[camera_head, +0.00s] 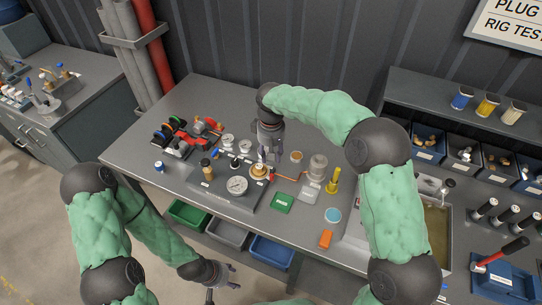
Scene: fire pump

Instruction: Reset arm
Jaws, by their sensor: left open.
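My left gripper (232,276) is at the lower middle of the head view, in front of the bench edge and below the bins. It is open, with nothing seen between its fingers. My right arm, in a green sleeve, reaches over the bench from the right. My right gripper (268,157) points down just above a brass fitting (259,170) on the grey pump rig (205,190). The picture is too small to tell whether its fingers touch the fitting or are closed. A round pressure gauge (238,185) sits on the rig just in front.
On the bench (180,98) stand a green block (282,202), a yellow tool (332,182), an orange block (325,239) and a blue-topped tub (333,215). Green (188,214), grey and blue bins (271,251) hang below the front edge. The bench's back left is clear.

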